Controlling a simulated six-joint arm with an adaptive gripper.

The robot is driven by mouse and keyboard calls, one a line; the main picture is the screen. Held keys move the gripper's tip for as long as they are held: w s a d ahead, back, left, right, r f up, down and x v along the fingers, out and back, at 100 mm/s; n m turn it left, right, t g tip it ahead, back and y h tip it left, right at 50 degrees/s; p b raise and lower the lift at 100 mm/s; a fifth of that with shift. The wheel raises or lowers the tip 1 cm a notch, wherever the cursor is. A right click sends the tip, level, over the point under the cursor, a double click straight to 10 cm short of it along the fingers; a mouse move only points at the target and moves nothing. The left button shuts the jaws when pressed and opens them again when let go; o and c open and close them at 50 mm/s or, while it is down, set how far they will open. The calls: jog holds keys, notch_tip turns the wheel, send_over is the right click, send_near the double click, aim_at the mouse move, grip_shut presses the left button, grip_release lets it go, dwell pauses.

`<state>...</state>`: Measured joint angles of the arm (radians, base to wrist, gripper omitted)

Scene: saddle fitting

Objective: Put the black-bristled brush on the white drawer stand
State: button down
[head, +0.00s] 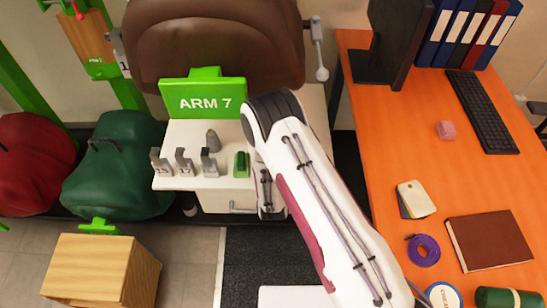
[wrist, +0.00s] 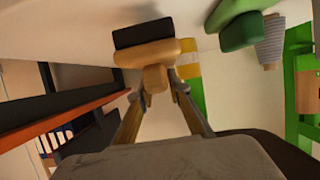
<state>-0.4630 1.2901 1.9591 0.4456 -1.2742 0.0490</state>
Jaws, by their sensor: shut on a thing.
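A brush with black bristles (wrist: 143,33) and a pale wooden body (wrist: 155,53) shows in the wrist view. My gripper (wrist: 158,84) is shut on its wooden handle, a finger on either side. I cannot tell whether the brush touches the stand.
On the stand are several grey upright pieces (head: 184,162), a grey cone (head: 212,140) and a green brush-like thing (head: 241,165). A green "ARM 7" sign (head: 205,98) and a brown saddle (head: 210,40) are behind. An orange desk (head: 385,130) is at right.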

jog(key=shift+f, duration=1.15)
jog(key=shift+f, duration=0.1)
jog(key=c, duration=1.9)
grip_release()
jog(key=v, duration=1.2)
jog(key=shift+r, duration=0.2)
